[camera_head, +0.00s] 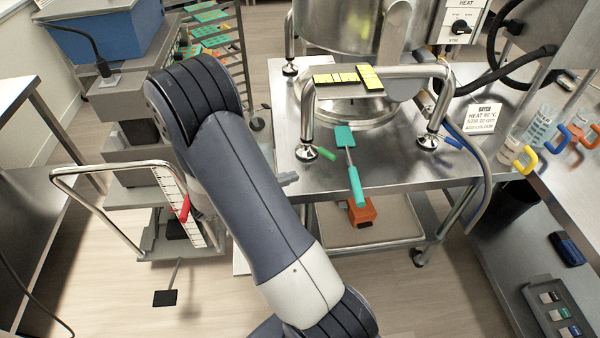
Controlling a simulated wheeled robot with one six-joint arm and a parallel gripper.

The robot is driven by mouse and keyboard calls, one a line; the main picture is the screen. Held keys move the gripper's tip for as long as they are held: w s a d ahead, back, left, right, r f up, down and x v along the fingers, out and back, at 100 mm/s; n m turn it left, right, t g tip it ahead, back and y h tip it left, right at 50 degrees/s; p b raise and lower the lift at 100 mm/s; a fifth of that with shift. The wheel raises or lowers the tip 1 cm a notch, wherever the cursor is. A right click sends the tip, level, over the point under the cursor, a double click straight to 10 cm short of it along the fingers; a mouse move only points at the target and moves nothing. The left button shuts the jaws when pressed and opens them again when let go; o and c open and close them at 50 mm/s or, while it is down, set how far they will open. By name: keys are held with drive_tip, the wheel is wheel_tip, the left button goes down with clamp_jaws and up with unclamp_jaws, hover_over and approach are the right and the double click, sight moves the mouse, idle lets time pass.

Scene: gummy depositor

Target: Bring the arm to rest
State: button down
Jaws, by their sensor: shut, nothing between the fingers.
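My arm (245,190) rises from the bottom edge to a bent elbow at the upper left. My gripper cannot be made out; the arm itself hides what lies behind it. A small grey piece (288,179) sticks out at the right side of the arm, and I cannot tell what it belongs to.
Right of the arm is a steel table (290,120) with a steel kettle (340,25) on a tubular stand. A teal spatula (356,185) reaches over its front edge. A cart with a tubular handle (75,180) stands left. Several jugs (540,125) stand right.

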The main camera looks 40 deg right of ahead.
sight(328, 156)
drive_tip(key=shift+s+a+r, duration=0.1)
drive_tip(key=shift+a+r, duration=0.05)
drive_tip(key=shift+a, duration=0.65)
drive_tip(key=d+f, duration=0.1)
drive_tip(key=d, duration=0.3)
drive_tip(key=w+d+f+p, duration=0.1)
drive_tip(key=d, duration=0.4)
drive_tip(key=w+d+p, duration=0.1)
drive_tip(key=d, duration=0.3)
drive_tip(key=shift+d+f, duration=0.35)
drive_tip(key=shift+f, duration=0.05)
drive_tip(key=shift+a, duration=0.15)
